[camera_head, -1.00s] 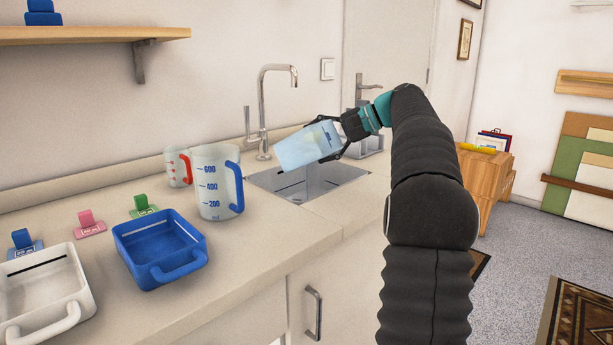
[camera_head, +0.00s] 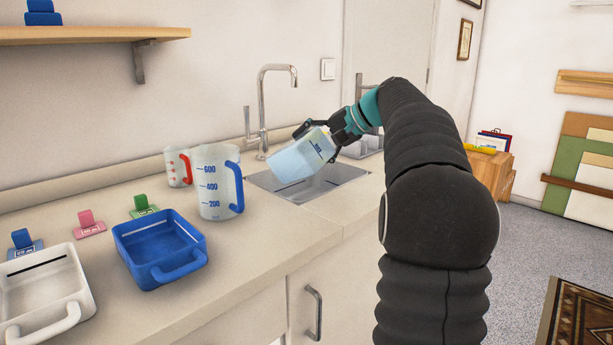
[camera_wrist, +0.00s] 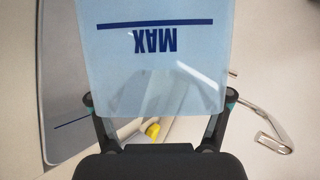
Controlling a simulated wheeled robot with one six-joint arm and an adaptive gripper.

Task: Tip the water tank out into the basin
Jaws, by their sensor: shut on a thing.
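The water tank (camera_head: 297,160) is a translucent pale-blue box with a blue line and "MAX" lettering. It is held tilted above the sink basin (camera_head: 338,184), its far end pointing down and left. My gripper (camera_head: 326,141) is shut on the tank from the right, with black fingers on its sides. In the wrist view the tank (camera_wrist: 165,75) fills the upper middle, with "MAX" upside down. The basin is a grey recess in the counter, partly hidden by the tank. Whether water is inside the tank or running out cannot be told.
The tap (camera_head: 262,100) stands close behind the tank. A large measuring jug (camera_head: 212,180) with a blue handle stands left of the basin, a smaller red-marked jug (camera_head: 178,167) behind it. A blue tray (camera_head: 150,250) and white tray (camera_head: 40,290) lie farther left.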

